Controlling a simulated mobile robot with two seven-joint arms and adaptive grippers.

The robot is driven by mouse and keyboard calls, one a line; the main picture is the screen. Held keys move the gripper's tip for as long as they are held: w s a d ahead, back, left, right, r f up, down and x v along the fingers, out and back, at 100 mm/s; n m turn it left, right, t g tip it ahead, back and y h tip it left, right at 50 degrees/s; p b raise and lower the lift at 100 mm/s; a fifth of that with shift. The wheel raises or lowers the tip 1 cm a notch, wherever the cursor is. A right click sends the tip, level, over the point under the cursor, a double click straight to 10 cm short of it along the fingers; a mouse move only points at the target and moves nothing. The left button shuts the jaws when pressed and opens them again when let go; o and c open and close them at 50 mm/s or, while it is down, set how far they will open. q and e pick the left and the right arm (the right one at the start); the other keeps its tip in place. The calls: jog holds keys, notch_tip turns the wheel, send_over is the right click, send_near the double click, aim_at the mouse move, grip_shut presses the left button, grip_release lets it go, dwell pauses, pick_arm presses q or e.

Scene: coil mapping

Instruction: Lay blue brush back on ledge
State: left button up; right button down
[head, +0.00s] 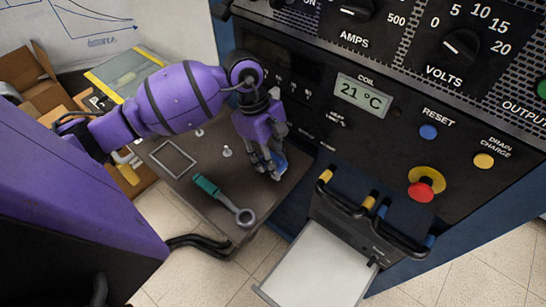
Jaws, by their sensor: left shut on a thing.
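My left gripper (270,165) is shut on a small blue thing (280,164), which I take to be the blue brush. Only a bit of it shows; the fingers hide the rest. The gripper points down over the right part of a flat brown ledge-like surface (208,225), close to the black panel. I cannot tell whether the brush touches that surface. My right gripper is not in view.
A teal-handled ring tool (223,200) lies on the brown surface, with a square outline (173,158) and small pale posts (227,152). A white tray (315,270) and black-handled bars (375,218) stick out at lower right. Cardboard boxes (28,75) stand at left.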

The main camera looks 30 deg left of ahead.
aim_at(272, 154)
pick_arm(q)
jog(key=o, duration=1)
jog(key=shift+f, duration=0.1)
jog(key=shift+r+p, duration=0.3)
jog(key=shift+r, duration=0.05)
jog(key=v, duration=0.2)
jog(key=shift+w+a+r, duration=0.1)
jog(key=shift+a+r, duration=0.05)
jog(key=shift+r, duration=0.15)
jog(key=a+b, duration=0.1)
jog(key=a, duration=0.2)
jog(key=a+b, duration=0.1)
jog(key=a, duration=0.3)
jog(key=w+a+b, duration=0.1)
jog(key=a, duration=0.2)
jog(key=shift+a+f, duration=0.1)
jog(key=shift+a, duration=0.15)
jog(key=shift+w+a, duration=0.1)
jog(key=shift+a, duration=0.6)
